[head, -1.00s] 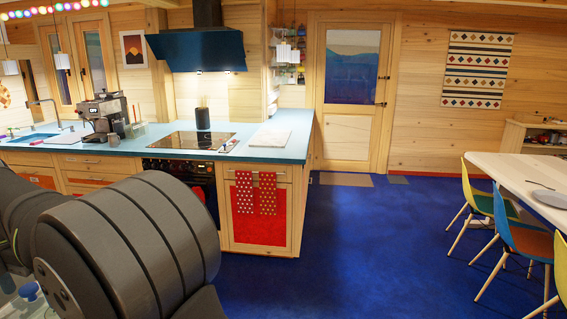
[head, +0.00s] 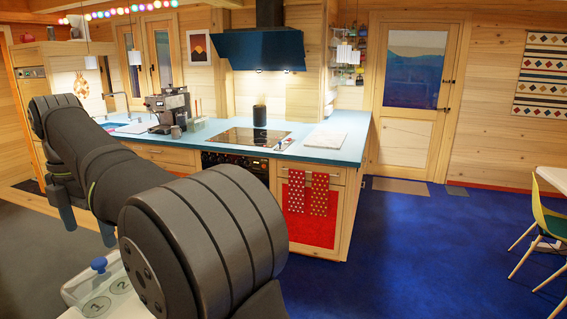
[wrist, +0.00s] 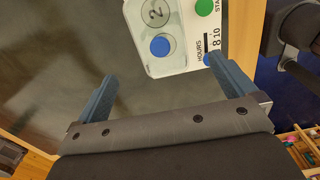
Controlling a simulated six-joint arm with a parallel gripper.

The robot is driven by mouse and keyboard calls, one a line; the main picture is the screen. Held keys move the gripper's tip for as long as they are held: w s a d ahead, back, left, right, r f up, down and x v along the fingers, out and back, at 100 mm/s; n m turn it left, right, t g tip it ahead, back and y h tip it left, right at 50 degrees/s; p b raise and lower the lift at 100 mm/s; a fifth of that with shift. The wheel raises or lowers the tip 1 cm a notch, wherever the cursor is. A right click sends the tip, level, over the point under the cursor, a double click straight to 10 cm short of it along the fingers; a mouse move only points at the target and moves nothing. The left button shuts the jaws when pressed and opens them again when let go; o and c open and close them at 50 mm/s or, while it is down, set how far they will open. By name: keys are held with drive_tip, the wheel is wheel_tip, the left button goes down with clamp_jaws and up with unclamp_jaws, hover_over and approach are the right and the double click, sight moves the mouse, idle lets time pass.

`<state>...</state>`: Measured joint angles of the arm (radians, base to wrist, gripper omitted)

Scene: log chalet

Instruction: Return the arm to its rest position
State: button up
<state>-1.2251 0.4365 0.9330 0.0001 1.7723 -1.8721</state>
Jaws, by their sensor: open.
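My arm (head: 205,235) fills the lower left of the head view, bent over in front of the kitchen counter. My gripper (wrist: 160,68) shows two blue-grey fingers spread wide apart in the wrist view, with nothing between them in its grasp. In the head view the gripper (head: 87,228) hangs at the left with its fingers downward. A pale board (wrist: 172,58) with numbered circles lies beyond the fingertips. A blue knob (wrist: 160,46) and a green knob (wrist: 204,7) sit on it. The board also shows at the bottom left of the head view (head: 75,292), partly hidden by my arm.
The blue-topped counter (head: 330,155) with a hob (head: 250,138) and coffee machine (head: 168,108) stands behind my arm. A yellow chair (head: 545,225) is at the right. Blue floor (head: 420,250) between counter and chair is clear.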

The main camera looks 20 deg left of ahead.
sight(102, 260)
wheel_tip(102, 260, down, 12)
drive_tip(key=shift+f, duration=0.25)
drive_tip(key=r, duration=0.5)
drive_tip(key=shift+w+d, duration=0.2)
drive_tip(key=w+d+r, duration=0.7)
drive_tip(key=d, duration=0.2)
drive_tip(key=s+f+m, duration=0.2)
drive_tip(key=s+m, duration=0.6)
drive_tip(key=s, duration=0.1)
drive_tip(key=s+d+f+m, duration=0.1)
drive_tip(key=s+m, duration=0.7)
drive_tip(key=m, duration=0.1)
drive_tip(key=shift+s+f, duration=0.35)
drive_tip(key=w+a+r+n, duration=0.1)
drive_tip(key=w+n, duration=0.6)
drive_tip(key=shift+w+a+r+n, duration=0.2)
drive_tip(key=shift+w+r+n, duration=0.15)
drive_tip(key=shift+n, duration=0.05)
